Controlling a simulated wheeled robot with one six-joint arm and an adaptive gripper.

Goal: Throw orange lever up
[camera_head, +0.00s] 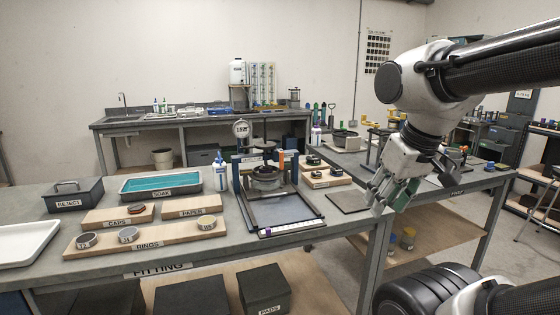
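No lever that I can clearly make out as the orange one shows. A small orange upright piece (281,159) stands among dark and blue posts around a round dark fixture (265,175) on the front bench; I cannot tell whether it is a lever. Thin upright handles with green and purple tops (323,110) stand farther back, too small to read. My gripper (386,200) hangs at the right, fingers pointing down and apart, with nothing seen between them. It is right of the fixture and clear of it.
The front bench (225,245) holds a blue-lined soak tray (160,183), a reject bin (73,196), a white tray (22,241) and a board of rings (145,237). A sink bench stands behind.

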